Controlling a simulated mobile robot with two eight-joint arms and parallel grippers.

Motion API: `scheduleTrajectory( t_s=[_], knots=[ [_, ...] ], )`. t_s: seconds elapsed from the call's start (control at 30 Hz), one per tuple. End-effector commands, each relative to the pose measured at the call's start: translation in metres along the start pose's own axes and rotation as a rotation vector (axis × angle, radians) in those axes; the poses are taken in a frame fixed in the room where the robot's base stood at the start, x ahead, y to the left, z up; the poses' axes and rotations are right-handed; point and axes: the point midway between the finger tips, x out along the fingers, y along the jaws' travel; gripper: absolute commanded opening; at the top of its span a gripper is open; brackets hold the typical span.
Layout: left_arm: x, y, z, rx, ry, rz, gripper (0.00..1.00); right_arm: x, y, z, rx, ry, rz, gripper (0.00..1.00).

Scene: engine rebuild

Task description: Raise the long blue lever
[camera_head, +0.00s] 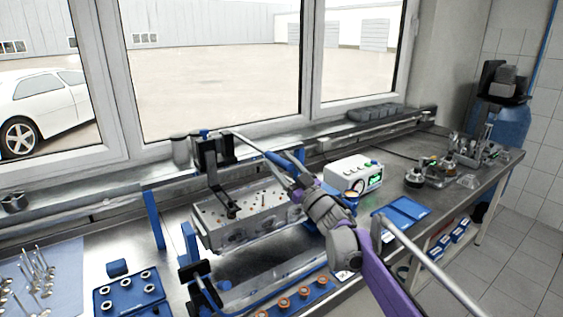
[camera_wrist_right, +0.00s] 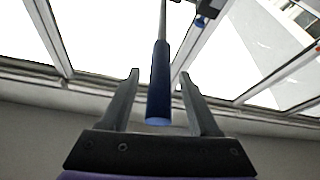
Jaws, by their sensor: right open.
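The long lever is a thin grey rod with a blue handle (camera_head: 279,160). In the head view it slopes down to the right from the black clamp fixture (camera_head: 208,160) above the metal engine block (camera_head: 225,222). My right gripper (camera_head: 296,168) is at the handle's lower end. In the right wrist view the blue handle (camera_wrist_right: 158,95) stands between the two spread fingers of my right gripper (camera_wrist_right: 158,75), with a gap showing on each side. The gripper is open. My left gripper is not in view.
A white box with a green display (camera_head: 353,173) stands behind my right arm. A blue tray (camera_head: 401,211) lies on the bench to the right. A blue tray with rings (camera_head: 130,296) and several valves (camera_head: 35,275) lie at the left front. Windows (camera_head: 210,60) rise behind the bench.

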Motion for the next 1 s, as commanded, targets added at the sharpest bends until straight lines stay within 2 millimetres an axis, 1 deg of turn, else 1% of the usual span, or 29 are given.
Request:
scheduleTrajectory(
  t_s=[0.2,0.23,0.37,0.4,0.47,0.5,0.57,1.0],
  knots=[
    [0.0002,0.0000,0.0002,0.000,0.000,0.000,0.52,0.0003,0.0000,0.0004,0.000,0.000,0.001,0.62],
    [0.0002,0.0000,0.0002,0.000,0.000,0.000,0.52,0.0002,0.0000,0.0003,0.000,0.000,0.001,0.60],
    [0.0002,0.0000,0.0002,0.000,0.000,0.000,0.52,0.0001,0.0002,0.0003,0.000,-0.001,0.001,0.37],
    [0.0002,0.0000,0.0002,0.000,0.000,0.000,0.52,0.0001,0.0002,0.0002,0.000,0.000,0.001,0.29],
    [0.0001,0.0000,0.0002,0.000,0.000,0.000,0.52,0.0001,0.0002,0.0002,0.000,-0.001,0.001,0.19],
    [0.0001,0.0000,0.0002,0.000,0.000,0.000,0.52,0.0001,0.0002,0.0002,0.000,-0.001,0.001,0.11],
    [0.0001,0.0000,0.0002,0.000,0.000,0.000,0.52,0.0000,0.0002,0.0002,0.000,-0.001,0.001,0.01],
    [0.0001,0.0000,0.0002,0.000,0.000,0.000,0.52,0.0000,0.0002,0.0002,0.000,-0.001,0.001,0.00]
  ],
)
